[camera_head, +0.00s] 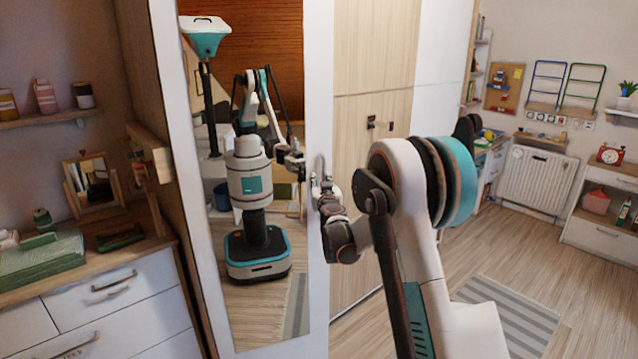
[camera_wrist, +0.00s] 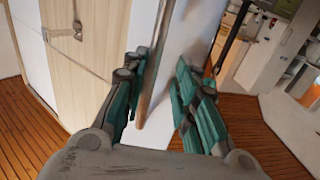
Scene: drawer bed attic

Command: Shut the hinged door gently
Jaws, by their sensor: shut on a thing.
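The hinged door is a tall white-framed panel with a mirror, left of centre in the head view; its white frame (camera_head: 319,80) runs down the right side. In the wrist view its white face (camera_wrist: 186,40) and a narrow brown edge strip (camera_wrist: 147,100) show between my fingers. The door appears to stand out at an angle from the wood-panelled wardrobe front. My gripper (camera_head: 319,190) is at the door's free right side at mid height, shut on it with one finger on each side. In the wrist view my gripper (camera_wrist: 160,68) hides part of the contact.
The wardrobe front (camera_head: 372,60) with small dark handles (camera_head: 380,124) is right of the door. A dresser (camera_head: 105,300) with several objects stands at the left. Wooden floor and a striped rug (camera_head: 510,310) lie open at the right. The mirror reflects my body.

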